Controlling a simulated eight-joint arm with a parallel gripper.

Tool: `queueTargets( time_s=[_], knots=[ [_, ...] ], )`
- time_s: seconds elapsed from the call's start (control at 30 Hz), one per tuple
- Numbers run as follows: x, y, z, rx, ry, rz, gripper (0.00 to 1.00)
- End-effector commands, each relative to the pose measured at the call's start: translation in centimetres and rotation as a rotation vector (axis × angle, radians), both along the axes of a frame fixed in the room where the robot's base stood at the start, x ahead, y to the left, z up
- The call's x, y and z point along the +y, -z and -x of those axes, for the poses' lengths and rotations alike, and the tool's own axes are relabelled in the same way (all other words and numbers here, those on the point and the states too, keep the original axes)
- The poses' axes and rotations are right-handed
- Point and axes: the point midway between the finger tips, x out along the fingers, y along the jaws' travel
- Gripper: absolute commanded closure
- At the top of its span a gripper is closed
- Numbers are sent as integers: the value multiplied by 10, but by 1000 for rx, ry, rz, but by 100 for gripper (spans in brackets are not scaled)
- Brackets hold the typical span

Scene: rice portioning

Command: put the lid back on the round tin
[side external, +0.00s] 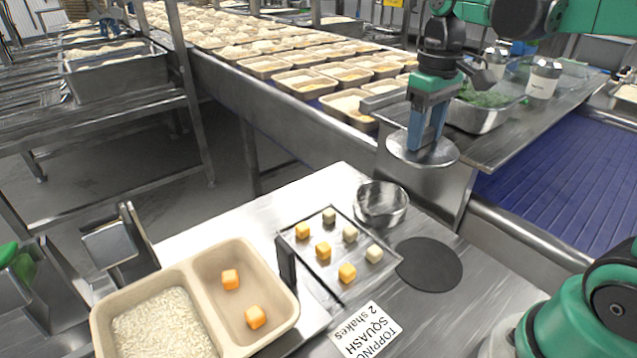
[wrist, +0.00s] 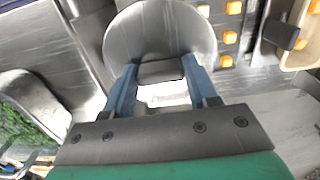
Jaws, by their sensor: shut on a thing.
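The round lid (side external: 403,152) is a flat metal disc, held about level in the air. My gripper (side external: 426,138) is above it with its blue fingers pointing down, shut on its handle. In the wrist view the lid (wrist: 160,25) spreads out beyond my gripper (wrist: 160,72), with the dark handle between the fingertips. The round tin (side external: 382,207) is a shiny open metal bowl on the steel table, behind the cube tray. In the side view the lid is apart from it, above and to its right. In the wrist view I cannot make out the tin clearly.
A tray (side external: 344,297) of orange and pale cubes stands beside the tin. A black round mat (side external: 429,264) lies bare to its right. A two-part beige tray (side external: 277,333) holds rice and orange cubes. A steel shelf (side external: 510,136) with a greens pan (side external: 478,118) stands behind the lid.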

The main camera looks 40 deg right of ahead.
Motion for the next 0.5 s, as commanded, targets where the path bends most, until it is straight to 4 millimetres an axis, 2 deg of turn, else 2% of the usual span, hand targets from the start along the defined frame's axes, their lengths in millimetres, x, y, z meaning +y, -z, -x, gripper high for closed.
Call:
queueTargets(
  time_s=[0.03, 0.2, 0.33, 0.5],
  knots=[
    [-3, 9, -13, 1, 2, 1, 100],
    [-10, 38, -46, 5, 11, 5, 100],
    [-14, 56, -61, 6, 15, 6, 100],
    [-15, 68, -69, 7, 18, 7, 100]
  ],
)
